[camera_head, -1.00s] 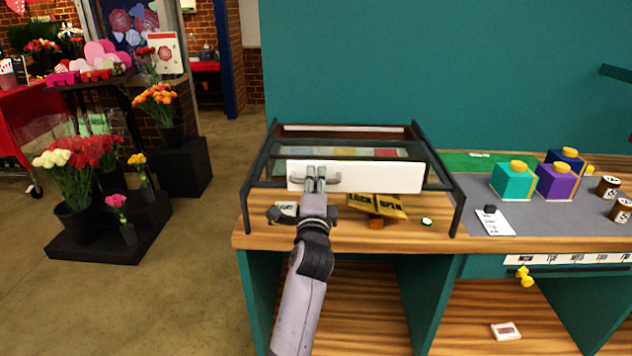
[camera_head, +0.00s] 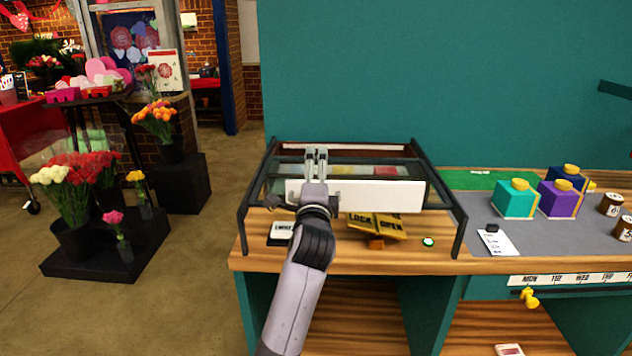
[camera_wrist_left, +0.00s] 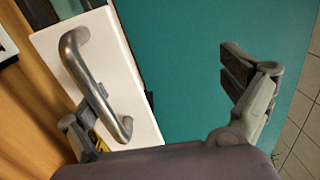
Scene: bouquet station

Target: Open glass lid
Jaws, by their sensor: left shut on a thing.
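The display case (camera_head: 446,205) has a dark frame and a glass top, and it stands on the wooden counter. A metal bar handle (camera_wrist_left: 72,50) on the white panel shows in the left wrist view. In the left wrist view one finger is beside the handle and the other stands to the right. My right gripper is out of view.
A yellow lock/open sign (camera_head: 376,226) and a green-lit round button (camera_head: 428,242) are on the counter (camera_head: 340,260) in front. Teal and purple boxes (camera_head: 514,199) stand on the grey mat to the right. Flower buckets (camera_head: 75,238) stand at the left.

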